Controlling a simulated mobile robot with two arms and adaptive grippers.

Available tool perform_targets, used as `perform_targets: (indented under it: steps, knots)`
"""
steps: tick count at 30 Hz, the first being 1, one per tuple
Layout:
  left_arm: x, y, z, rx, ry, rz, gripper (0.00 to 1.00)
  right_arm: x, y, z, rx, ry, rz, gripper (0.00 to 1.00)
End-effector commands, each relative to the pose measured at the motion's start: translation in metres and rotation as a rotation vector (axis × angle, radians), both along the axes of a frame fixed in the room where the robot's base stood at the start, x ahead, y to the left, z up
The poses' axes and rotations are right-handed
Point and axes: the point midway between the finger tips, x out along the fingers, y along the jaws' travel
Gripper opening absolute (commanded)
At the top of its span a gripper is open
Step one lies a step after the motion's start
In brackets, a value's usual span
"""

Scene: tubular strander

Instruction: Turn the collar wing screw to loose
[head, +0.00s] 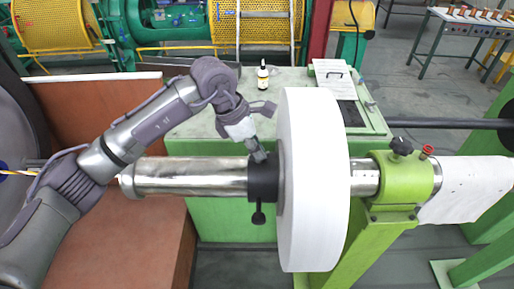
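A black collar (263,180) sits around the shiny steel shaft (190,177), against the left side of a large white disc-shaped reel (315,180). A black screw with a knob end (258,217) hangs down from the collar's underside; it looks like the collar wing screw. My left gripper (259,153) reaches in from the left, with its fingertips at the top of the collar. Whether the fingertips touch the collar, and whether they are open or shut, I cannot tell. The lower screw is clear of the gripper. My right gripper is not in view.
A green bearing block (405,180) with a black knob (401,146) and a red-handled screw (428,151) holds the shaft on the right. Behind stands a green cabinet (205,120) with a small bottle (262,76) and a clipboard (333,74). A brown panel (90,120) stands at left.

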Motion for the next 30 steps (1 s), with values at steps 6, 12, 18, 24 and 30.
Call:
perform_targets:
  steps: [6, 12, 18, 24, 30]
  knots:
    - [0.000, 0.000, 0.000, 0.000, -0.001, 0.003, 0.00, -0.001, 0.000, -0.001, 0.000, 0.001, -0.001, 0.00]
    - [0.000, 0.000, -0.002, 0.000, -0.003, 0.038, 0.00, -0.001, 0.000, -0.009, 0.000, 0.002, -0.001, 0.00]
    - [-0.001, 0.000, -0.005, 0.001, -0.005, 0.144, 0.00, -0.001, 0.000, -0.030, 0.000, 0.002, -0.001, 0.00]
    - [-0.001, -0.001, -0.006, -0.001, -0.008, 0.315, 0.00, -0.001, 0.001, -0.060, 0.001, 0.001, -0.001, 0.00]
    - [-0.002, -0.001, -0.006, -0.001, -0.008, 0.506, 0.00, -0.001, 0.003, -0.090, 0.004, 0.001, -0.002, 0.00]
